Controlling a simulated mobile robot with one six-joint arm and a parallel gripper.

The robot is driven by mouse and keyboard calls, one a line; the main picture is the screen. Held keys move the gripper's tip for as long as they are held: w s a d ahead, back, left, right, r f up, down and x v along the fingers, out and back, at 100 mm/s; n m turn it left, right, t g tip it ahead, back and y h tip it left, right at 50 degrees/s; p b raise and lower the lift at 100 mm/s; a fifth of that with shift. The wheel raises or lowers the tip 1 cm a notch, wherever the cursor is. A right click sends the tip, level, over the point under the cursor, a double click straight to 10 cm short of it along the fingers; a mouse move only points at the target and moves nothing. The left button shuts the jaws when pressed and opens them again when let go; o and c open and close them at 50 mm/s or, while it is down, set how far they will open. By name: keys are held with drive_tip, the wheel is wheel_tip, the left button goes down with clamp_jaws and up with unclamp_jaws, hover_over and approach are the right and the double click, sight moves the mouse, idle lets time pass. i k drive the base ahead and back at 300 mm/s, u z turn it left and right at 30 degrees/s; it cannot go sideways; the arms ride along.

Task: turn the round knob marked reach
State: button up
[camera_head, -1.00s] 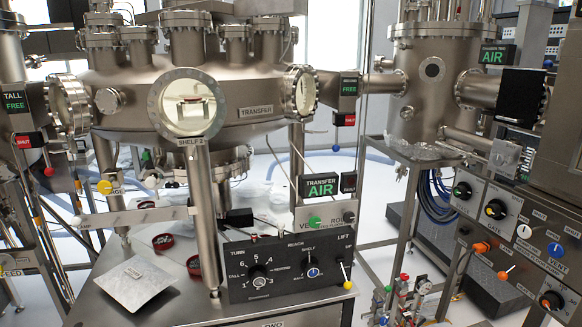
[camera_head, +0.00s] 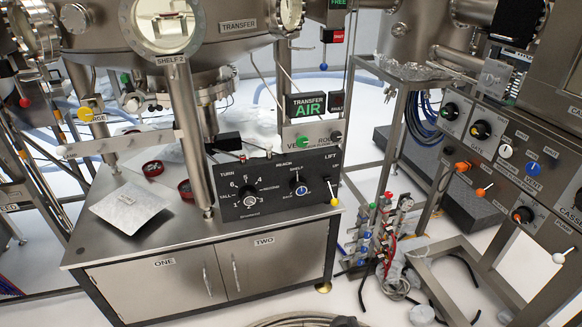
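The round reach knob (camera_head: 299,187) is on the right half of a black control panel (camera_head: 272,196), below the words REACH and SHELF. It has a dark body and a blue and white centre; its exact pointer direction is too small to tell. Left of it on the same panel is the larger black TURN knob (camera_head: 249,196), ringed by numbers. At the panel's right end is the LIFT lever (camera_head: 331,193) with a yellow tip, hanging down. My gripper is not in view, and nothing covers the reach knob.
The panel stands on a steel cabinet (camera_head: 250,262) with doors ONE and TWO. A vertical steel post (camera_head: 193,140) rises left of the panel. A metal plate (camera_head: 128,208) and red-rimmed dishes (camera_head: 186,189) lie on top. Valves with coloured handles (camera_head: 380,225) stand to the right.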

sight(297, 184)
drive_tip(key=u, duration=0.45)
drive_tip(key=k, duration=1.35)
drive_tip(key=u, duration=1.05)
drive_tip(key=i, duration=1.25)
drive_tip(key=z, duration=0.3)
